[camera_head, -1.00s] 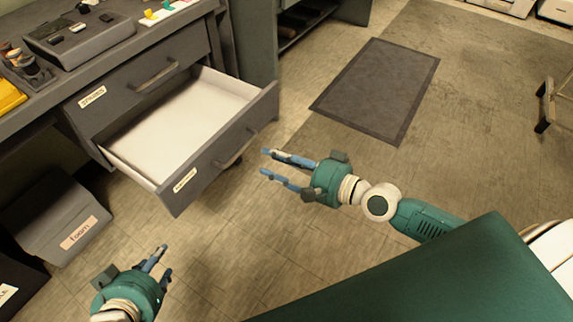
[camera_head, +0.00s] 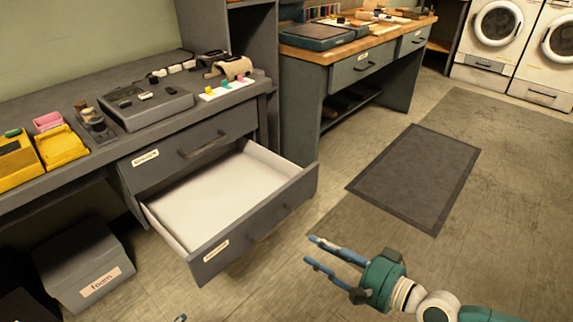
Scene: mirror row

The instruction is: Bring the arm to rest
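My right gripper (camera_head: 330,262) shows at the lower right with its two blue fingers apart and nothing between them. It is over the floor, to the right of the open drawer (camera_head: 262,235) and apart from it. My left gripper (camera_head: 180,318) shows only as a small fingertip at the bottom edge. The rest of it is out of the picture, so its opening is hidden.
The lower drawer of the grey desk (camera_head: 60,185) stands pulled out and looks empty. A grey foam bin (camera_head: 85,270) sits under the desk. A dark mat (camera_head: 415,175) lies on clear floor. A wooden-topped workbench (camera_head: 350,60) and white front-loading machines (camera_head: 495,40) stand behind.

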